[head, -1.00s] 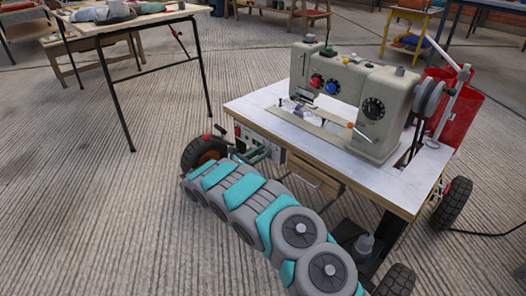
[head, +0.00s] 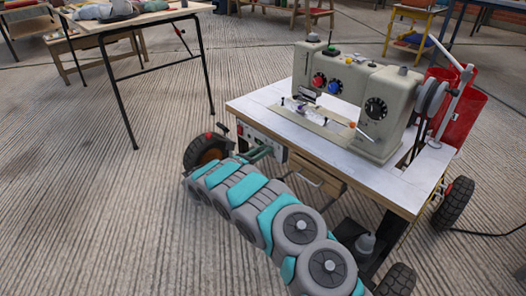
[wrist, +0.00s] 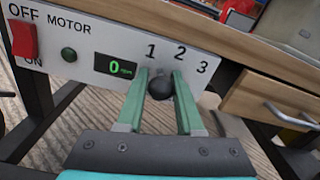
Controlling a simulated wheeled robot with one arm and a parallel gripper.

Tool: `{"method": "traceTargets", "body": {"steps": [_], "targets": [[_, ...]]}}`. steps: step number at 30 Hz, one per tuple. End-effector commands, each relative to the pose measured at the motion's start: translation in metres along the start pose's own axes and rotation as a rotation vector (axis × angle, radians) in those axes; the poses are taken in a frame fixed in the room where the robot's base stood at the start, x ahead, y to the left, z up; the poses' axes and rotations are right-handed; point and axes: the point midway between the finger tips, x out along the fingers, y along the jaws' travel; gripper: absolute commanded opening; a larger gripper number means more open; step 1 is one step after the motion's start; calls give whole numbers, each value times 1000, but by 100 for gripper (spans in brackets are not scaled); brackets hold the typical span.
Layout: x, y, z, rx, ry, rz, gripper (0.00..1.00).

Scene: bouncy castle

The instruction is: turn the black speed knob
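The black speed knob (wrist: 161,88) sticks out of the white control panel under the table edge, below the printed 1, 2 and 3, in the wrist view. The green fingers of my gripper (wrist: 161,75) stand one on each side of the knob, tips near the panel. The knob nearly fills the space between them; I cannot tell whether they touch it. The display (wrist: 116,68) reads 0 rpm. A red motor switch (wrist: 23,40) and a dark green button (wrist: 69,55) are to the left.
A sewing machine (head: 375,100) stands on the white-topped wheeled table (head: 262,103). A wooden drawer (wrist: 262,103) is right of the panel. Wheels (head: 207,150) stand at the table's corners. Another table (head: 130,22) is at upper left. The floor left of my arm is clear.

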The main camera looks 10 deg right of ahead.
Motion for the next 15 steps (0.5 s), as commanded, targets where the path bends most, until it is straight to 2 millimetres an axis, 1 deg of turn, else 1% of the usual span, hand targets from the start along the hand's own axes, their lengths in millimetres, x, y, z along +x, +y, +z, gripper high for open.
{"method": "traceTargets", "body": {"steps": [1, 6, 12, 15], "targets": [[-1, 1, 0, 0, 0, 2, 41], [0, 0, 0, 1, 0, 1, 58], [0, 0, 0, 1, 0, 0, 58], [-4, 0, 0, 1, 0, 0, 58]]}}
